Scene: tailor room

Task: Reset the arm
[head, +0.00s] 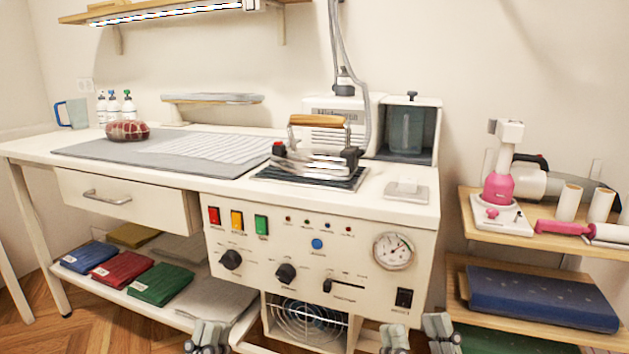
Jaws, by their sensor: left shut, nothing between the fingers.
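My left gripper (207,338) shows at the bottom edge of the head view, left of the fan grille. Its fingers are together with nothing between them. My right gripper (417,335) shows at the bottom edge right of the grille. Its two fingers stand well apart and nothing shows between them. Both grippers are low in front of the ironing station (320,205), below its control panel, and hold nothing. The arms behind them are out of the picture.
A steam iron (318,160) rests on a dark mat on the worktop. Folded red cloth (122,268) and other cloths lie on the lower shelf. A wooden shelf unit (540,241) stands at right with a pink-and-white device (499,190). A drawer (125,200) is closed.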

